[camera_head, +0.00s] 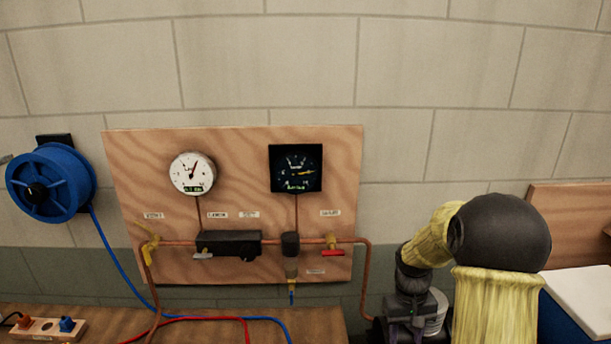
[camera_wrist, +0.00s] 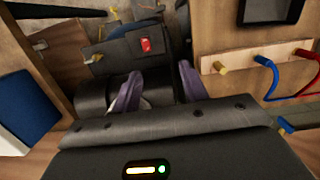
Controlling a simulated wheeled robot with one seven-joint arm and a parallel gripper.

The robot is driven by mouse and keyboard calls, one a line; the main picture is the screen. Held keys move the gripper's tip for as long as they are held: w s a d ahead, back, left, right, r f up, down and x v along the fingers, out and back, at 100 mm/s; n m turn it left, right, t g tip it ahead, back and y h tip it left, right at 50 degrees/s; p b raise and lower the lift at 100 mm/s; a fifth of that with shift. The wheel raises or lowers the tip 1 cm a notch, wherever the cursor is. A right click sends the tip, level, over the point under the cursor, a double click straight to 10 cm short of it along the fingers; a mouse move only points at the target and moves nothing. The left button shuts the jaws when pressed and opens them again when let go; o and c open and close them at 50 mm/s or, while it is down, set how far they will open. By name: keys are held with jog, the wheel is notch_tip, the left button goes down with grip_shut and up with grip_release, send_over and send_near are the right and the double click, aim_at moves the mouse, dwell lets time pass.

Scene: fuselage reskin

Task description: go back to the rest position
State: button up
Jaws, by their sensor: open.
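My gripper (camera_wrist: 158,88) shows in the wrist view with its two purple fingers apart. I see nothing held between them. Beyond the fingers are a dark box-like body and a grey panel with a small red part (camera_wrist: 146,45). In the head view my arm, with yellow sleeves and a black joint, is bent at the lower right, to the right of the wooden gauge board (camera_head: 240,275). My fingers cannot be made out in that view.
The board carries a white dial (camera_head: 193,173), a black gauge (camera_head: 296,168) and copper piping with a red-handled valve (camera_head: 332,253). A blue hose reel (camera_head: 50,183) hangs at left. In the wrist view, blue and red cables (camera_wrist: 268,80) loop at right, beside a wooden strip.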

jog(key=s+a+r+t, duration=0.4)
jog(key=s+a, duration=0.5)
jog(key=s, duration=0.4)
jog(key=shift+s+r, duration=0.15)
jog(key=shift+r, duration=0.2)
